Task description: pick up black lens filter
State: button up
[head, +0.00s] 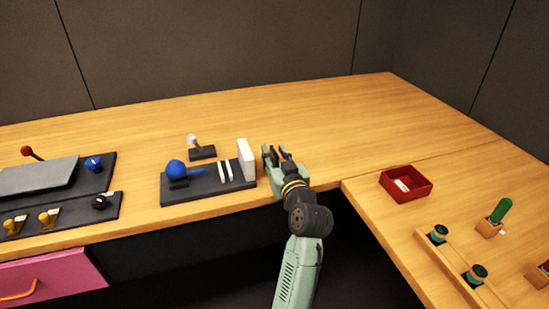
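My gripper (276,156) is over the wooden bench, just right of the white upright block on the trackball panel. Its two fingers look spread apart. Dark parts show between and beside the fingers, and I cannot tell whether any of them is a separate object. I cannot pick out a black lens filter with certainty. A small round black piece (99,202) with a pale tag sits on the left panel, far from my gripper, and may be only a knob.
The trackball panel (207,187) carries a blue ball (176,169) and a white block (246,159). A small lever (201,151) stands behind. A red tray (405,182) and a green-handled item (500,211) are on the right bench. The back bench is clear.

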jog(key=shift+c, duration=0.5)
grip_shut()
jog(key=shift+r, duration=0.1)
